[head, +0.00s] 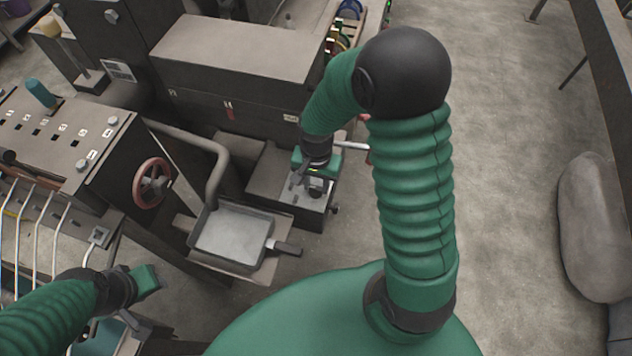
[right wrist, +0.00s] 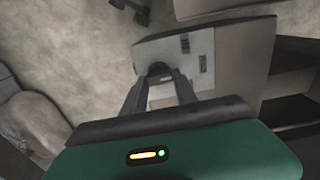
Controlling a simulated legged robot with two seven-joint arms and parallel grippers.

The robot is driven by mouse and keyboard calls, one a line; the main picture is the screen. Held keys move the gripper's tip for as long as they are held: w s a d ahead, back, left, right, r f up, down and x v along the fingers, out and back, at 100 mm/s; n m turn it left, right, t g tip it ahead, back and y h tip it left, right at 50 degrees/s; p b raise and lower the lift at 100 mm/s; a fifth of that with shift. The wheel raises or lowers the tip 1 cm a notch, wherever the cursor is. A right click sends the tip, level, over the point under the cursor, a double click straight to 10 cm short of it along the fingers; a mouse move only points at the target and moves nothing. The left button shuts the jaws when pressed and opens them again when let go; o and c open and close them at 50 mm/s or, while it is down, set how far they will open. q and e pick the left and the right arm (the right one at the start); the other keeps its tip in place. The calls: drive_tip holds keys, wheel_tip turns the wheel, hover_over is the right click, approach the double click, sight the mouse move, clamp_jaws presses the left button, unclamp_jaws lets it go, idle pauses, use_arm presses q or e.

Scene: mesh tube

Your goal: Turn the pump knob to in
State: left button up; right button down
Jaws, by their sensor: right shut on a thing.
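The pump is a low grey box (head: 262,178) with a light top plate, right of the middle machine in the head view. In the right wrist view its light plate (right wrist: 192,58) carries a small dark slot and a label. The dark round pump knob (right wrist: 158,69) sits on this plate. My right gripper (right wrist: 160,88) is shut on the knob, with one finger on each side. In the head view my right gripper (head: 309,186) is above the plate and hides most of the knob. My left gripper (head: 146,281) hangs at the lower left, away from the pump; its fingers are not clear.
A square basin (head: 232,236) with a pipe stands left of and nearer than the pump. A red handwheel (head: 152,183) is on the left machine. A large grey box (head: 235,50) rises behind the pump. Bare floor (head: 510,150) lies to the right.

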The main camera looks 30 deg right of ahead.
drive_tip(key=shift+w+r, duration=0.1)
drive_tip(key=n+p, duration=0.2)
drive_tip(key=n, duration=0.2)
drive_tip(key=shift+w+r+p, duration=0.1)
drive_tip(key=shift+p, duration=0.3)
drive_tip(key=n+p, duration=0.1)
drive_tip(key=n, duration=0.2)
drive_tip(key=shift+n+p, duration=0.3)
drive_tip(key=shift+w+a+n+p, duration=0.15)
drive_tip(key=shift+n+p, duration=0.3)
drive_tip(key=shift+n, duration=0.65)
drive_tip(key=c, duration=1.3)
unclamp_jaws()
drive_tip(key=o, duration=0.3)
drive_tip(key=shift+f, duration=0.2)
drive_tip(key=shift+o, duration=0.2)
